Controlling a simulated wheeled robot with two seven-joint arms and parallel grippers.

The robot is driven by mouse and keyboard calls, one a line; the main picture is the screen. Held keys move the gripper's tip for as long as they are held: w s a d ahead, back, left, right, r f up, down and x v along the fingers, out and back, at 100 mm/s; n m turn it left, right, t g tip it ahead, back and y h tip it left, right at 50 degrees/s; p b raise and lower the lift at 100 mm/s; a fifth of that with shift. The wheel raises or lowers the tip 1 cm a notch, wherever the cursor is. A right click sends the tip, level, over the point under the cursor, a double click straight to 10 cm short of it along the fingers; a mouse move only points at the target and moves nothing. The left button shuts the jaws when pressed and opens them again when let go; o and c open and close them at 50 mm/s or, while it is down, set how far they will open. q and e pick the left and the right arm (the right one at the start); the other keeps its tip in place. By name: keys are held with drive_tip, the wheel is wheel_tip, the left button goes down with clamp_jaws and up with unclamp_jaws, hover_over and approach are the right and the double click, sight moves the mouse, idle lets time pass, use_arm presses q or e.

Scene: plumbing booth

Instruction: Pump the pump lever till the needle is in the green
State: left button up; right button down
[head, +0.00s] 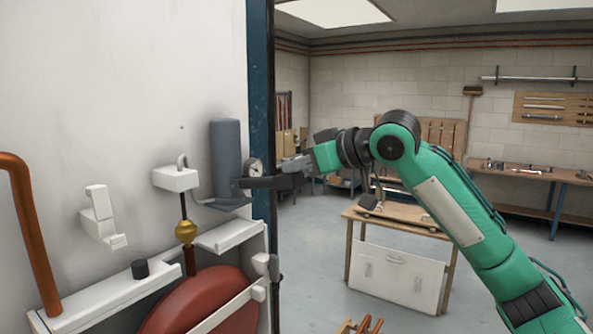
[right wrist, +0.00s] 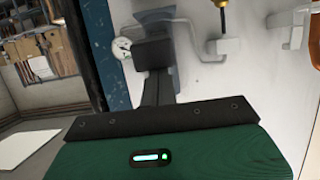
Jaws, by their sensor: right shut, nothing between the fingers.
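The pump is a dark grey upright cylinder (head: 226,152) on the white wall panel, beside the blue post. A small round white gauge (head: 255,167) sits right of it and also shows in the right wrist view (right wrist: 121,48). Its needle is too small to read. The dark pump lever (head: 260,183) sticks out to the right, roughly level, below the gauge. My right gripper (head: 287,166) is shut and empty, just above the lever's outer end. I cannot tell whether it touches the lever. My left gripper is not in view.
A copper pipe (head: 27,235), a red tank (head: 205,302), a brass fitting (head: 186,232) and white brackets (head: 177,179) fill the lower left. The blue post (head: 262,90) edges the panel.

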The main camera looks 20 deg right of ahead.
sight(299, 186)
drive_tip(key=shift+s+d+f+t+y+b, duration=0.15)
drive_tip(key=shift+f+t+y+b, duration=0.4)
drive_tip(key=shift+b, duration=0.7)
drive_tip(key=shift+s+d+f+t+y+b, duration=0.1)
drive_tip(key=shift+f+t+b, duration=0.2)
drive_tip(key=shift+f+b, duration=0.7)
drive_tip(key=shift+s+d+f+t+y+b, duration=0.15)
drive_tip(key=shift+f+t+y+b, duration=0.3)
drive_tip(key=shift+b, duration=1)
drive_tip(key=shift+a+f+t+y+b, duration=0.1)
drive_tip(key=shift+f+t+y+b, duration=0.35)
drive_tip(key=shift+f+b, duration=1.15)
drive_tip(key=shift+f+t+y+b, duration=0.25)
drive_tip(key=shift+f+t+b, duration=0.3)
drive_tip(key=shift+f+b, duration=1.05)
drive_tip(key=shift+r+b, duration=0.4)
